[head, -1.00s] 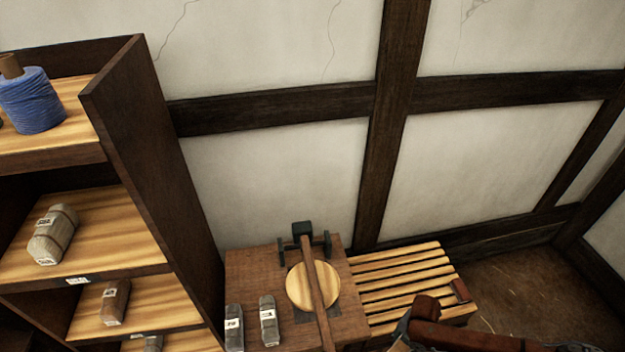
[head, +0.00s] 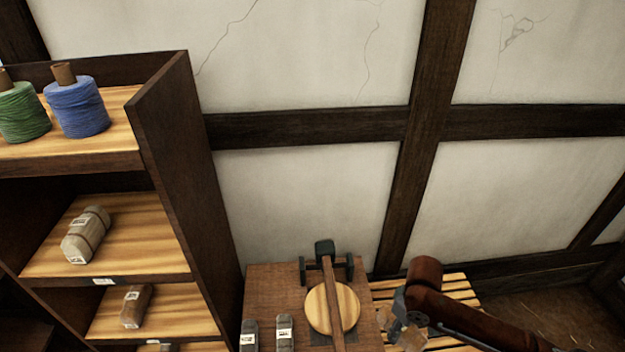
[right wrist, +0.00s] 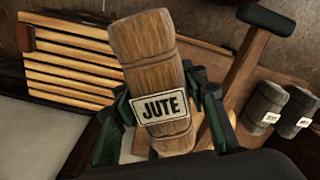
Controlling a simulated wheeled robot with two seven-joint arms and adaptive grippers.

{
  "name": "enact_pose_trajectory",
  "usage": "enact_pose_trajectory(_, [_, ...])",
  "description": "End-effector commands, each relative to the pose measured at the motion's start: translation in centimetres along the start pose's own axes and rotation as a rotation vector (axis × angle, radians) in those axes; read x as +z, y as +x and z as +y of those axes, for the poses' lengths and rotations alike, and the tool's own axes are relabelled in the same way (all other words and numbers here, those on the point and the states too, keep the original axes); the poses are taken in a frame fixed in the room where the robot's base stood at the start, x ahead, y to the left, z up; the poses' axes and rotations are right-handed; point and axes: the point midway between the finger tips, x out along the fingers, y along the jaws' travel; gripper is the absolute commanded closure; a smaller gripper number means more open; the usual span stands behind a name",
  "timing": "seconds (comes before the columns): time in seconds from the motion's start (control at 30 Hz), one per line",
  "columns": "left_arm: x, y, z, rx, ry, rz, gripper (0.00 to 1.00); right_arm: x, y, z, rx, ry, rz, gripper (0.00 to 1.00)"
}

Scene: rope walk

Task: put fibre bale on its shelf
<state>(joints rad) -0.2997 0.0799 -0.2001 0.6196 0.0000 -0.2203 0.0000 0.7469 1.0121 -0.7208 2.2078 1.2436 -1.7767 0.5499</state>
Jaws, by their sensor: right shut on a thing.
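My right gripper (head: 403,318) is shut on a brown fibre bale with a white JUTE label (right wrist: 158,62). The right wrist view shows its dark green fingers on both sides of the bale. In the head view it is above the slatted bench, right of the scale, and the bale (head: 412,338) shows only partly. The shelf unit (head: 180,160) stands at the left. A pale bale (head: 87,235) lies on its middle shelf (head: 140,245), and a brown bale (head: 136,306) lies on the shelf below (head: 185,310). My left gripper is not in view.
Green (head: 22,112) and blue (head: 78,108) twine spools stand on the top shelf. A wooden scale (head: 325,305) and two grey bales (head: 285,333) (head: 249,336) are on the table (head: 270,285). The slatted bench (head: 455,282) is beside it. The shelf's side panel rises between the shelves and table.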

Motion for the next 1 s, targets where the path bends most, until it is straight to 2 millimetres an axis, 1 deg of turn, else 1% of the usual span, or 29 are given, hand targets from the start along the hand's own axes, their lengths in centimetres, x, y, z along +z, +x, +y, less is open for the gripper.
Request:
enact_pose_trajectory(0.03, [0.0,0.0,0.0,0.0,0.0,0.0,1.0,-0.8,-1.4,-0.3,0.002,0.077,0.006,0.93])
enact_pose_trajectory(0.1, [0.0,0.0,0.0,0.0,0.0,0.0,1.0,-1.6,-3.0,-0.6,0.001,0.186,0.006,0.93])
enact_pose_trajectory(0.3, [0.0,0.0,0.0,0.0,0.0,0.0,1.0,-3.2,-6.4,-1.3,-0.001,0.433,0.004,0.93])
enact_pose_trajectory(0.5, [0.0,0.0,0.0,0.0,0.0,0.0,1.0,-4.4,-9.1,-1.8,0.002,0.62,0.002,0.93])
enact_pose_trajectory(0.73, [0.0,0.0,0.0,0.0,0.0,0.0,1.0,-4.7,-9.0,-2.0,0.014,0.595,0.006,0.93])
enact_pose_trajectory(0.97, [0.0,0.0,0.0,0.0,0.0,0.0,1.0,-4.2,-8.8,-1.6,0.003,0.615,0.002,0.93])
enact_pose_trajectory(1.0, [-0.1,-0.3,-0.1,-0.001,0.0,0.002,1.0,-4.2,-9.1,-1.7,0.001,0.616,0.003,0.93])
